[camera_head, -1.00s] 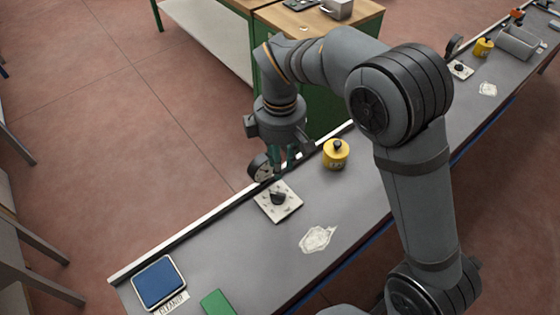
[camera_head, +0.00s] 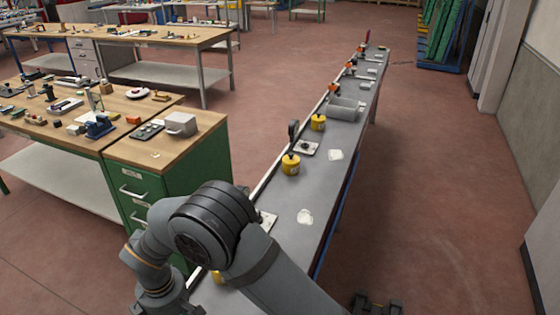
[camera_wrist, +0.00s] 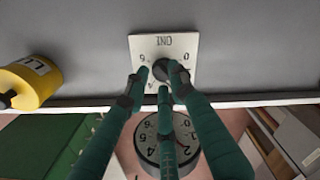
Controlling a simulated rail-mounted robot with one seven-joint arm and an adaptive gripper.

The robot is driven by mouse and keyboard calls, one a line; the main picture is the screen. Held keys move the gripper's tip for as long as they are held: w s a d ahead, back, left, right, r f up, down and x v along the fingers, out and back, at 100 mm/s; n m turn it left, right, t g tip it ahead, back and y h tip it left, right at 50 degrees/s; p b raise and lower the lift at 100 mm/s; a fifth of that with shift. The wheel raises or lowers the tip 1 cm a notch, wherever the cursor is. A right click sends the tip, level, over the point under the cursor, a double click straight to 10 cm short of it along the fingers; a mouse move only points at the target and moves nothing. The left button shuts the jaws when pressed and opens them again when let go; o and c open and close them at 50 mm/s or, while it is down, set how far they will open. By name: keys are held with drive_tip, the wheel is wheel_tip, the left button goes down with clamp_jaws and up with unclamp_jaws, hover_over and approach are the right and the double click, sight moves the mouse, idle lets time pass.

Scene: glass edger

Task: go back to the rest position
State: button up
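My gripper (camera_wrist: 160,82) shows in the wrist view as three green fingers with dark joints. The fingertips stand apart with nothing held between them. Behind the tips is a white square plate (camera_wrist: 148,44) with a dark knob and printed numbers. The tips overlap the knob in the picture, and I cannot tell the gap to it. A round dial (camera_wrist: 150,133) with numbers is partly covered by the fingers. In the head view my arm bends down at the lower left, and the fingers are out of sight.
The grey bench (camera_head: 325,190) runs away to the upper right. It carries yellow pots (camera_head: 290,164), white plates (camera_head: 306,148), pale rags (camera_head: 305,217) and a grey bin (camera_head: 344,108). Open floor lies right of the bench.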

drive_tip(key=shift+f, duration=0.45)
drive_tip(key=shift+m, duration=0.7)
